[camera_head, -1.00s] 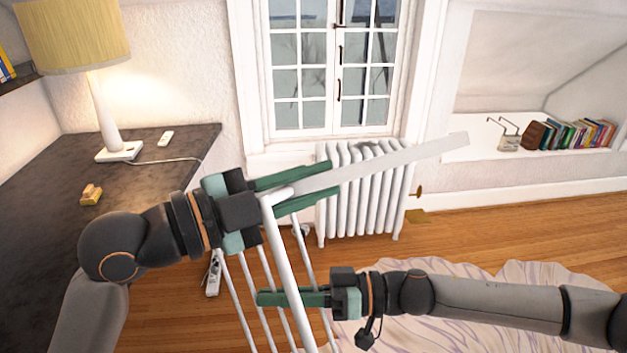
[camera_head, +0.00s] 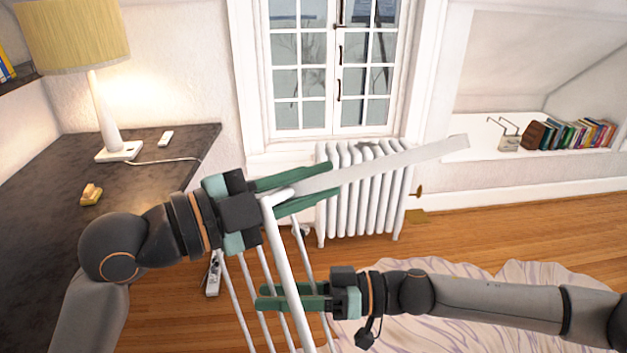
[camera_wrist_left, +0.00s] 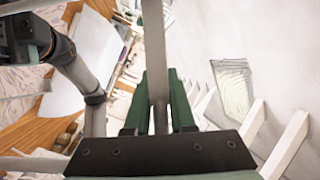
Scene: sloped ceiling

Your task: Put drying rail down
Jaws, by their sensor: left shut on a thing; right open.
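The white drying rail (camera_head: 287,262) has a long end bar reaching up and right in front of the radiator, and several thin bars running down out of the head view. My left gripper (camera_head: 328,186) is shut on its upper part, with green fingers on either side of the bar. In the left wrist view the bar (camera_wrist_left: 154,45) runs between the fingers. My right gripper (camera_head: 258,298) is open, its fingers across the rail's thin bars lower down. I cannot tell whether they touch. The rail's lower end is hidden.
A white radiator (camera_head: 360,205) stands under the window. A dark desk (camera_head: 50,215) with a lamp (camera_head: 108,125) is at left. A power strip (camera_head: 213,275) lies on the wooden floor. A pale rug (camera_head: 480,275) lies under my right arm. Floor (camera_head: 540,215) at right is clear.

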